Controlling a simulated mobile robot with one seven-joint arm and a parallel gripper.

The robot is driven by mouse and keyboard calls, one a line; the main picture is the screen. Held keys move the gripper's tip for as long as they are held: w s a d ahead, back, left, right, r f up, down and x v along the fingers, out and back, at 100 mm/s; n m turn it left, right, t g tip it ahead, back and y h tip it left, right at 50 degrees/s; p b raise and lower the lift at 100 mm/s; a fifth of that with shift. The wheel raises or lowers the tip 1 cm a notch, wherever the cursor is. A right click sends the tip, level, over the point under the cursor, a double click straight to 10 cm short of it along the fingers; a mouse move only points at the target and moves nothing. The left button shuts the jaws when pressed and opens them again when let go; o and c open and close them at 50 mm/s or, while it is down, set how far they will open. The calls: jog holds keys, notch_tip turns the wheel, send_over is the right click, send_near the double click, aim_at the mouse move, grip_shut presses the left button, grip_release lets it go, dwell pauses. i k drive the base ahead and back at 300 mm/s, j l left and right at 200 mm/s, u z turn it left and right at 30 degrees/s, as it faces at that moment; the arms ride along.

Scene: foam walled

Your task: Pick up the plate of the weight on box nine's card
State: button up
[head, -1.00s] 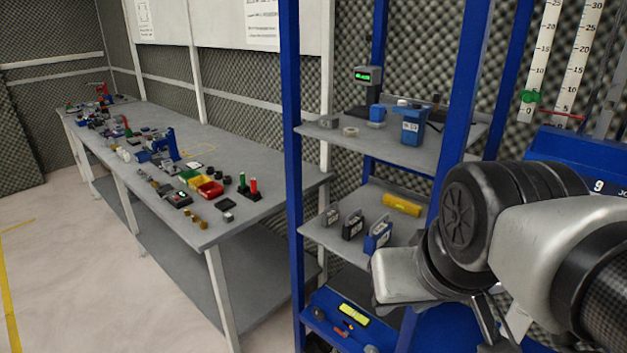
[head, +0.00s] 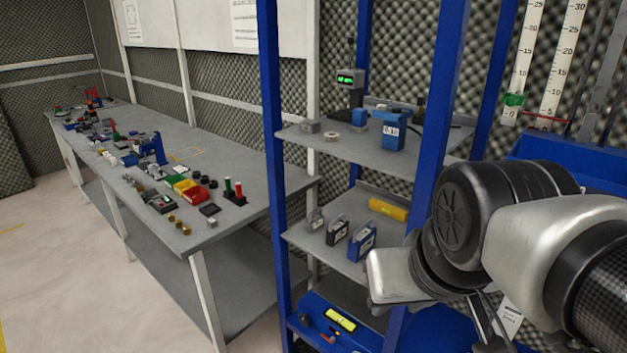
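My arm fills the lower right of the head view. Part of my gripper (head: 488,322) shows at the bottom edge, cut off, so its opening is unclear. A blue box or bin (head: 565,150) stands behind my arm at the right; no number on it is readable now. Part of a small white card (head: 510,316) shows beside my gripper. On the rack's middle shelf stand a small grey piece (head: 315,219), a black piece (head: 337,231) and a blue piece (head: 361,241), with pale faces too small to read. I cannot tell whether these are plates.
The blue-post rack (head: 272,150) stands ahead. Its upper shelf holds a blue container (head: 391,130) with a numbered label and a green-lit display (head: 346,79). A yellow block (head: 388,209) lies on the middle shelf. A cluttered grey workbench (head: 235,225) runs left; floor at far left is clear.

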aim_at(363, 239)
jog(key=i+j+z, duration=0.1)
jog(key=z, duration=0.6)
jog(key=i+j+z, duration=0.15)
jog(key=j+z, duration=0.2)
jog(key=j, duration=0.15)
jog(key=j+z, duration=0.35)
jog(key=j, duration=0.15)
jog(key=j+z, duration=0.15)
jog(key=j, duration=0.2)
jog(key=k+j+z, duration=0.2)
jog(key=j, duration=0.15)
jog(key=j+z, duration=0.15)
jog(key=j, duration=0.15)
jog(key=i+j+u, duration=0.15)
jog(key=u, duration=0.25)
jog(key=i, duration=0.1)
